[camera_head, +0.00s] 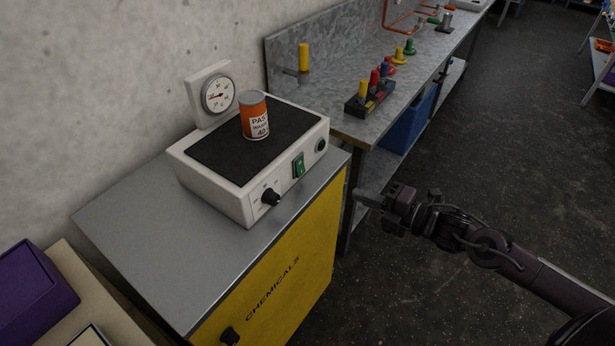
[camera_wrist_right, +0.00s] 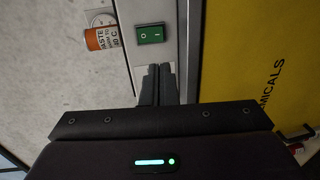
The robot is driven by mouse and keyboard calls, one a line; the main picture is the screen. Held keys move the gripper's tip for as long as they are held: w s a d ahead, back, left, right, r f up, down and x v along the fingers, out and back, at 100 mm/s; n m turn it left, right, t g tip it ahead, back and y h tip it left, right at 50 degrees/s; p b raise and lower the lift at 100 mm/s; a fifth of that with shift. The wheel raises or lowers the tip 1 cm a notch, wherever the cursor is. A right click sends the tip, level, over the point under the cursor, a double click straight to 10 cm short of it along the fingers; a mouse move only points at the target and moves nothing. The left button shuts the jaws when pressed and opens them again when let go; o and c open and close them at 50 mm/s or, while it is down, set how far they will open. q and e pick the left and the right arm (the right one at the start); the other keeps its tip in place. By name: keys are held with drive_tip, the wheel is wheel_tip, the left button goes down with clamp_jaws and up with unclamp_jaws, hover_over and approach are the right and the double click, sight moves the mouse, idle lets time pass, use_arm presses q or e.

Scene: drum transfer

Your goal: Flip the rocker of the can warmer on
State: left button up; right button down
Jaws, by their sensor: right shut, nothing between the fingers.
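The can warmer (camera_head: 222,197) is a white box with a black top plate, standing on the yellow cabinet. Its green rocker (camera_head: 298,166) is on the front panel, between a black knob (camera_head: 271,196) and a round black socket. The rocker also shows in the right wrist view (camera_wrist_right: 150,34), marked O and I; which side is pressed I cannot tell. An orange and white can (camera_head: 255,116) stands on the plate. My right gripper (camera_head: 360,197) is shut and empty, in front of the panel. In the right wrist view its fingertips (camera_wrist_right: 160,70) point at the panel just below the rocker. My left gripper is not in view.
A dial gauge (camera_head: 217,95) stands behind the warmer by the wall. The yellow chemicals cabinet (camera_head: 290,275) is below. A grey workbench (camera_head: 345,125) with coloured pegs runs along the wall at the back. The dark floor in front is open. A purple box (camera_head: 35,290) is at lower left.

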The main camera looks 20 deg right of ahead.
sight(302, 173)
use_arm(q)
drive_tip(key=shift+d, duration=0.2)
use_arm(e)
drive_tip(key=shift+d, duration=0.1)
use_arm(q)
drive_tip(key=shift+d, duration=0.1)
use_arm(e)
drive_tip(key=shift+w, duration=0.15)
